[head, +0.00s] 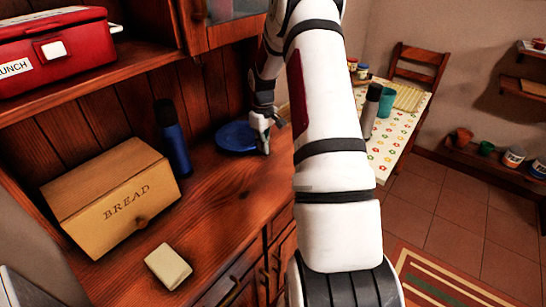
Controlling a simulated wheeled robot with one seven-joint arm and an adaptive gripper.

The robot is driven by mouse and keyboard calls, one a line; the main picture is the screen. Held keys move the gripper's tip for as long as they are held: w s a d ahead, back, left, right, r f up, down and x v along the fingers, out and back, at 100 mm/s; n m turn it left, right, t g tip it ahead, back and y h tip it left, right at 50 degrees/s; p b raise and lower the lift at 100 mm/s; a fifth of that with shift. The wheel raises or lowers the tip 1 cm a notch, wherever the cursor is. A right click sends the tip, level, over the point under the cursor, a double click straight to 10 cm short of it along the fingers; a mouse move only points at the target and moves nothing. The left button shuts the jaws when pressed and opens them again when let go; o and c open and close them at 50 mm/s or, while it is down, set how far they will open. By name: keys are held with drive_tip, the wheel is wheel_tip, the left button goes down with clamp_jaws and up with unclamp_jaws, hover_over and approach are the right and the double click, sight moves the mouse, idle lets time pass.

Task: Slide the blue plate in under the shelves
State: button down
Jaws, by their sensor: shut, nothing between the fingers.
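The blue plate (235,136) lies flat on the wooden counter (215,195), toward its far end and close to the back wall of the cabinet. My gripper (265,150) is shut and empty, pointing down at the plate's right edge. I cannot tell whether the fingers touch the plate. The cabinet's shelves (150,62) run above the counter at the upper left. My arm hides part of the counter's right side.
A dark blue bottle (172,140) stands left of the plate, beside a bread box (112,195). A pale block (167,267) lies at the counter's front. A red lunch box (55,50) sits on the shelf. A table (390,140) stands beyond my arm.

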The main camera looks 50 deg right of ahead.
drive_tip(key=shift+w, duration=0.6)
drive_tip(key=shift+s, duration=0.1)
